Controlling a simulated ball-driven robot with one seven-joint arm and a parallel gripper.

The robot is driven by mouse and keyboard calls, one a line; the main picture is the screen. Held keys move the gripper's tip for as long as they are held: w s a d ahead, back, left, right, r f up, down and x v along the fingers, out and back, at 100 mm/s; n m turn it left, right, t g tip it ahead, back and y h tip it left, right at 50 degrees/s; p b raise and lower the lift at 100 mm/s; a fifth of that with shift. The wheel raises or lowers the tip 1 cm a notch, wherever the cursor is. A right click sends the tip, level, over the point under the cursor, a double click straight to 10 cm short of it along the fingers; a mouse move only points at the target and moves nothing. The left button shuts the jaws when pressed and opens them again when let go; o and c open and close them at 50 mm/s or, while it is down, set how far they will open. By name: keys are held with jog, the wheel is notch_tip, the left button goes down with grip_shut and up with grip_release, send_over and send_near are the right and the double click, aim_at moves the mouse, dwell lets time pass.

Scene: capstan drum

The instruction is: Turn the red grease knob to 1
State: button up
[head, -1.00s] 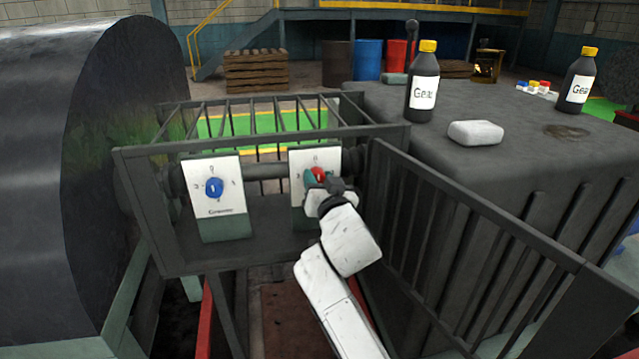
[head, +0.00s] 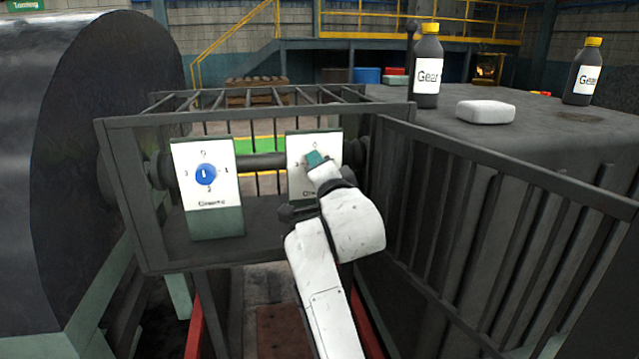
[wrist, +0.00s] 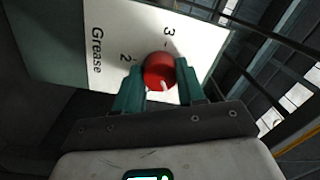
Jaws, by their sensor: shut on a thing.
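The red grease knob (wrist: 159,70) sits on a white plate (wrist: 200,38) lettered "Grease", with 2 and 3 showing in the wrist view. My gripper (wrist: 160,76) has its teal fingers on either side of the knob, shut on it. The knob's white mark points toward the gripper body, on the side away from the 3. The 0 and 1 are not visible there; the gripper covers part of the plate. In the head view my gripper (head: 316,160) is at the right-hand plate (head: 298,183) and hides the knob.
A blue knob (head: 206,174) on a similar plate stands to the left, its mark pointing up. A dark railing (head: 500,170) surrounds the plates on the right. Bottles (head: 427,70) and a pale block (head: 485,112) stand on the dark housing. A big drum (head: 90,150) fills the left.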

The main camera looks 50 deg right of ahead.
jog(key=shift+f+m+b, duration=0.2)
jog(key=shift+m+b, duration=2.65)
jog(key=shift+m, duration=0.85)
jog(key=o, duration=1.1)
jog(key=shift+h, duration=0.3)
jog(key=shift+c, duration=0.2)
jog(key=shift+s, duration=0.1)
jog(key=v, duration=1)
jog(key=shift+s+a, duration=0.25)
